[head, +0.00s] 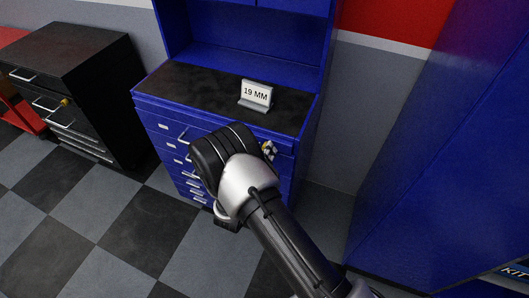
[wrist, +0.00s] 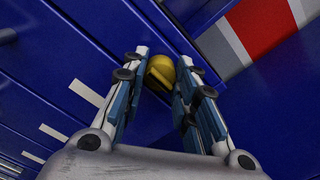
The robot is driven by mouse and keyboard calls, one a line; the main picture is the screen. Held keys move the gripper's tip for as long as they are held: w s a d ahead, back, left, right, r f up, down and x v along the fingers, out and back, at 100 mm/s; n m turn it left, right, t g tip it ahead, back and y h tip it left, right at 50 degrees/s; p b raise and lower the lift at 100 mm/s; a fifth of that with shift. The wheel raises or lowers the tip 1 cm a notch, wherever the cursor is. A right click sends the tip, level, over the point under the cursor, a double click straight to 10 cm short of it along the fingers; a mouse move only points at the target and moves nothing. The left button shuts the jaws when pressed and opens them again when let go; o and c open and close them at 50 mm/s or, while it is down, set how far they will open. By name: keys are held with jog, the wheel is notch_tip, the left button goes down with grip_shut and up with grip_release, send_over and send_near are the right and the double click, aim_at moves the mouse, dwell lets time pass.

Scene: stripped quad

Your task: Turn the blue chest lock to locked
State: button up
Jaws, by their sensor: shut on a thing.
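The blue chest (head: 165,125) stands in the middle of the head view, with drawers down its front and a dark top. Its lock has a round yellow knob (wrist: 161,70), seen in the wrist view on the blue front near the chest's right edge. My gripper (wrist: 165,82) is at the lock, its two fingers on either side of the knob and shut on it. In the head view my gripper (head: 268,150) reaches the upper right of the chest front. The fingers hide part of the knob, and I cannot tell which way the lock is turned.
A sign reading "19 MM" (head: 256,95) stands on the chest top. A black chest (head: 75,85) with a yellow lock (head: 64,102) is at the left, beside a red unit (head: 22,112). A tall blue cabinet (head: 440,160) stands at the right. The checkered floor at left is clear.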

jog(key=o, duration=1.1)
jog(key=v, duration=1.2)
jog(key=shift+r, duration=0.1)
